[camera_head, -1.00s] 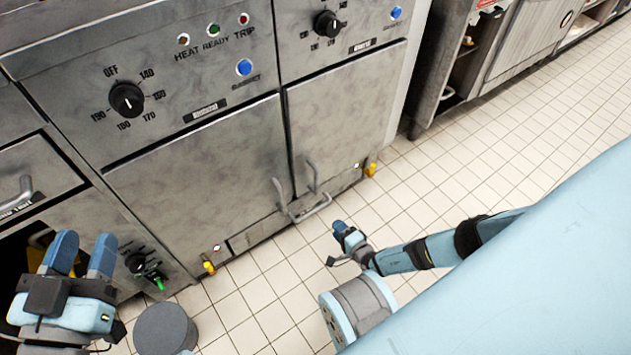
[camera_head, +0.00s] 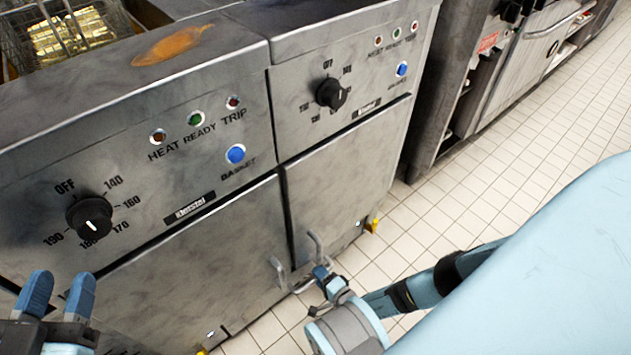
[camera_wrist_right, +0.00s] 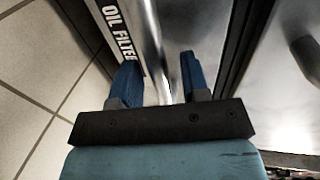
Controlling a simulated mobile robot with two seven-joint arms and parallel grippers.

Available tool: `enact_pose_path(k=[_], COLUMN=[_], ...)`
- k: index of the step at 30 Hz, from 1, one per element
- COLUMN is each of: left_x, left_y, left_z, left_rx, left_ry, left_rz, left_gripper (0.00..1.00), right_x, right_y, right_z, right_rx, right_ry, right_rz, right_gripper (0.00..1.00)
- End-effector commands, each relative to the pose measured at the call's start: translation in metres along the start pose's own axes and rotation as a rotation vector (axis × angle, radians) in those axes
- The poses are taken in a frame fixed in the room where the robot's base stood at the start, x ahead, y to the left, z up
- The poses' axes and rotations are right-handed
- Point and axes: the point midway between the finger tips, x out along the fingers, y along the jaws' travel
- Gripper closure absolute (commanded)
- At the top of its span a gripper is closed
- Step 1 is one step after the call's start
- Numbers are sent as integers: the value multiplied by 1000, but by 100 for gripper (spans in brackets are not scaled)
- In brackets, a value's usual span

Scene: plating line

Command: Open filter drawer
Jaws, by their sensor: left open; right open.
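The filter drawer (camera_wrist_right: 120,38) is a low steel front with an "OIL FILTER" label in the right wrist view. Its bar handle (camera_wrist_right: 155,50) runs between the two blue fingers of my right gripper (camera_wrist_right: 162,82), which is open around it. I cannot tell whether a finger touches the bar. In the head view my right gripper (camera_head: 322,275) is low at the fryer's base, beside the door handles, and covers most of the drawer handle. The drawer appears closed. My left gripper (camera_head: 60,292) is open and empty before the left fryer panel.
Two cabinet door handles (camera_head: 278,274) (camera_head: 315,246) stick out close to my right gripper. A control knob (camera_head: 90,217) is near my left gripper. A fryer basket (camera_head: 70,30) is at the top left. Tiled floor (camera_head: 470,205) is clear on the right.

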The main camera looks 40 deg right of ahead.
Motion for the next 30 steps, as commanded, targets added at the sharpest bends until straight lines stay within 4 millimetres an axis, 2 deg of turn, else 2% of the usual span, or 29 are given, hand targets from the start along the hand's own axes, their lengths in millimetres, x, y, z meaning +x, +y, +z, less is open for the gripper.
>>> enact_pose_path(k=[11,15,17,25,30], left_x=[-2,-2,-1,0,1], left_y=[0,0,0,0,0], left_z=[-1,-2,-2,-2,-3], left_rx=[11,8,6,-3,-14], left_ry=[2,3,4,5,-3], left_rz=[3,2,1,-3,-2], left_gripper=[57,57,57,57,57], right_x=[-2,-2,-2,-4,-18], right_y=[2,2,2,2,5], right_z=[4,4,4,3,1], right_rx=[0,0,0,0,1], right_ry=[-1,-1,-1,-1,-1], right_rz=[0,0,1,1,3], right_gripper=[58,90,100,100,100])
